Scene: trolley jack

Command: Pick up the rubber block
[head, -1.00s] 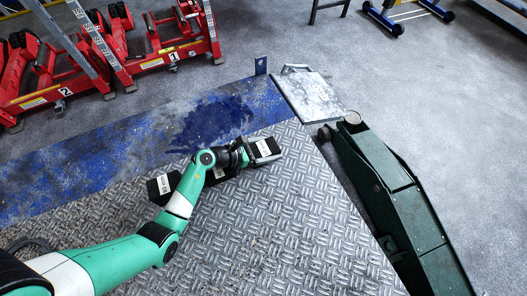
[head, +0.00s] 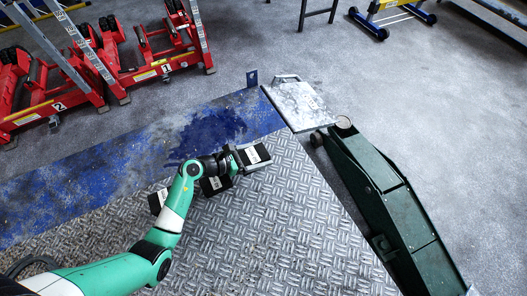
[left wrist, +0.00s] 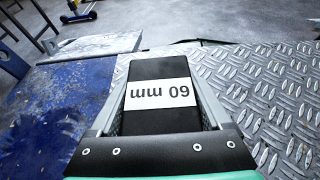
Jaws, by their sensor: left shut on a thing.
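The held rubber block (head: 256,154) is black with a white label. In the left wrist view the block (left wrist: 160,115) carries "60 mm", which reads upside down. My left gripper (head: 243,160) is shut on it, one finger on each side. Whether the block touches the tread plate is hard to tell. Two similar dark blocks with white labels, a middle one (head: 214,185) and a left one (head: 157,202), are at the tread plate's far edge, partly hidden by my left arm. My right gripper is not in view.
The metal tread plate (head: 280,235) fills the front, with a worn blue strip (head: 90,180) behind it. A green trolley jack (head: 395,205) stands at the right. A grey plate (head: 300,105) lies beyond. Red wheeled equipment (head: 160,70) stands at the far left.

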